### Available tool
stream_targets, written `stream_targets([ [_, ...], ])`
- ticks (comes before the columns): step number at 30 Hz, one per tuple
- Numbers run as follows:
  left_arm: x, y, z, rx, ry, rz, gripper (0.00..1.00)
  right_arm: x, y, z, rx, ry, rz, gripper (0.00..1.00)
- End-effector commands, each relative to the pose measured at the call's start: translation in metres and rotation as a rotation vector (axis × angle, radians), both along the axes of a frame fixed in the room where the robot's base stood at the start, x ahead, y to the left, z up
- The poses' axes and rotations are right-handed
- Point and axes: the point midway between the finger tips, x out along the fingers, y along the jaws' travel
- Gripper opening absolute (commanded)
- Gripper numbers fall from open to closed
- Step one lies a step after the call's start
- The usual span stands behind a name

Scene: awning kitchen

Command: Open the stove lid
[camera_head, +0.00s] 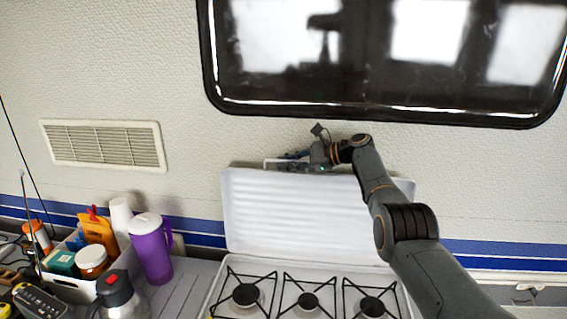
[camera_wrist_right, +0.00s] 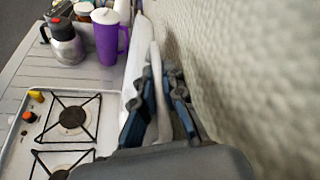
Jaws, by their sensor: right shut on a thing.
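The white stove lid (camera_head: 290,210) stands raised and nearly upright behind the burners, close to the wall. The three-burner stove (camera_head: 220,301) lies uncovered in front of it. My right gripper (camera_head: 312,157) is at the lid's top edge, its arm reaching in from the right. In the right wrist view, the fingers of my right gripper (camera_wrist_right: 162,105) are shut on the lid, with its thin white edge (camera_wrist_right: 155,65) between them. The exact contact is partly hidden by the fingers. My left gripper is in neither view.
A purple pitcher (camera_head: 151,250), a steel flask (camera_head: 121,298) and a white bin (camera_head: 70,289) of containers stand left of the stove. The textured wall (camera_head: 200,90) is close behind the lid. A dark-framed window (camera_head: 350,60) is above.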

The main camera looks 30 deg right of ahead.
Motion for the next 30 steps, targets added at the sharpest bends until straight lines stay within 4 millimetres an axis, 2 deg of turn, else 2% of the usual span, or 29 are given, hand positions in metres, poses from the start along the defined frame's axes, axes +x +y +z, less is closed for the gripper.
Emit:
stream_targets([
  [12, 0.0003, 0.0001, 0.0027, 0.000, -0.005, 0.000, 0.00, 0.0001, -0.0006, 0.0017, -0.003, -0.003, 0.001, 0.00],
  [13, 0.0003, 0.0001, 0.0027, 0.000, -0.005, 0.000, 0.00, 0.0001, -0.0006, 0.0018, -0.003, -0.003, 0.001, 0.14],
  [16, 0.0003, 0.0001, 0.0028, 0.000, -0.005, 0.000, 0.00, 0.0000, -0.0006, 0.0016, -0.002, -0.003, 0.000, 0.33],
  [30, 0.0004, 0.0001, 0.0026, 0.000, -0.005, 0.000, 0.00, -0.0034, -0.0048, 0.0007, -0.002, 0.000, -0.001, 0.33],
])
